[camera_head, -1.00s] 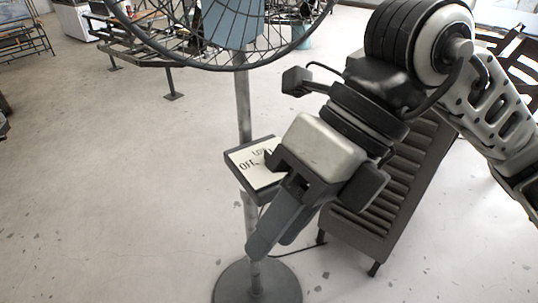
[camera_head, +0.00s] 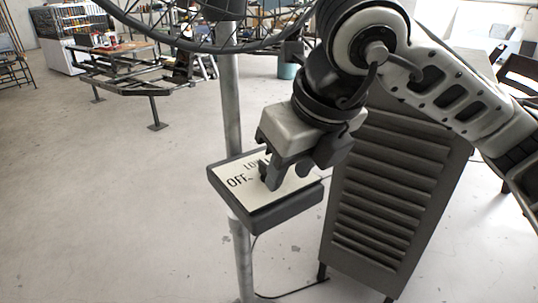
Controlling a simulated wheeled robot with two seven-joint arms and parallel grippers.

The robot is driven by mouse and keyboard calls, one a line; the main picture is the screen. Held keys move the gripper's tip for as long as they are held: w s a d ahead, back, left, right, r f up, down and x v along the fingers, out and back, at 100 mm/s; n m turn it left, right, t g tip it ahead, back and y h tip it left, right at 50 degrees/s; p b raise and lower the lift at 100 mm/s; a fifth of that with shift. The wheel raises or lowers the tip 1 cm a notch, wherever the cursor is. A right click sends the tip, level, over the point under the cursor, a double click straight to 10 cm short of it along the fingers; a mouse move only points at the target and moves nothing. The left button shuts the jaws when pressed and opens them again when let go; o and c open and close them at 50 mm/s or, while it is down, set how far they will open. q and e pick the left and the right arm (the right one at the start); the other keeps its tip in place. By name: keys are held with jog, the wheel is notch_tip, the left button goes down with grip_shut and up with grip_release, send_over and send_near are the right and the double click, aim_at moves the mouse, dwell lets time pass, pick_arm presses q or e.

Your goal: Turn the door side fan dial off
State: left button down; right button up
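The fan's control box (camera_head: 275,214) is mounted on the grey pole (camera_head: 231,110). Its pale top plate (camera_head: 226,171) reads "OFF" at the left and "LOW" at the back. A dark dial (camera_head: 268,178) sits on the plate near the "OFF" lettering, partly hidden by my gripper. My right gripper (camera_head: 286,180) points down over the plate, with its fingers at or right beside the dial. Whether the fingers touch the dial, and how wide they are apart, is hard to see. The fan's wire cage (camera_head: 215,48) shows at the top. My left gripper is not in view.
A dark slatted panel (camera_head: 385,190) on legs stands right behind and beside the box, under my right arm. A cable runs along the floor near its foot. Metal benches (camera_head: 125,75) stand at the back left. The floor at left is clear.

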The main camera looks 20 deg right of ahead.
aim_at(263, 164)
jog(key=w, duration=0.2)
jog(key=w+a, duration=0.1)
jog(key=w, duration=0.1)
jog(key=shift+w+a, duration=0.1)
jog(key=shift+a, duration=0.1)
jog(key=shift+w+a+f, duration=0.1)
jog(key=shift+w+f, duration=0.2)
jog(key=shift+f, duration=0.25)
grip_shut()
